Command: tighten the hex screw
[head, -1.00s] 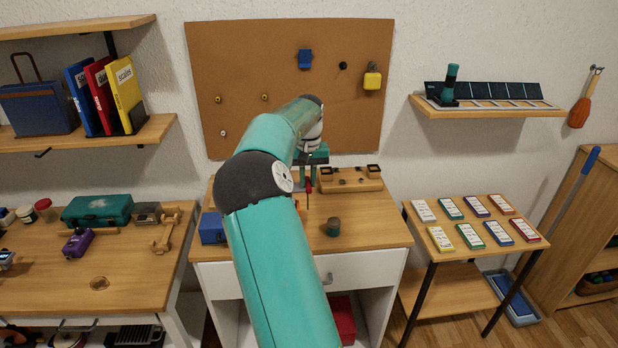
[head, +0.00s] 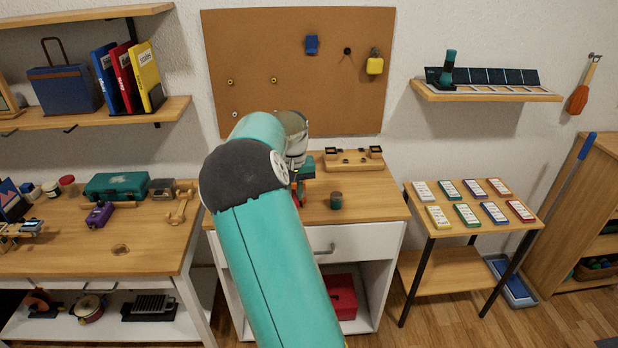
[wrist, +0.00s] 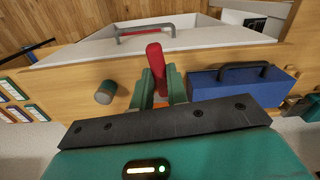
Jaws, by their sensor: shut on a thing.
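My gripper (wrist: 160,88) is shut on a red-handled tool (wrist: 155,58), whose handle points toward the drawer in the wrist view. In the head view my arm hides most of the gripper; a bit of red shows beside it above the desk top. A wooden block with two dark square fittings (head: 353,161) stands at the back of the desk (head: 375,207), to the right of my gripper. I cannot make out the hex screw in either view.
A small dark green-topped cylinder (head: 336,200) stands on the desk; it also shows in the wrist view (wrist: 106,92). A blue box with a handle (wrist: 243,86) lies close beside the gripper. A corkboard (head: 300,75) hangs behind. The desk's right front is clear.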

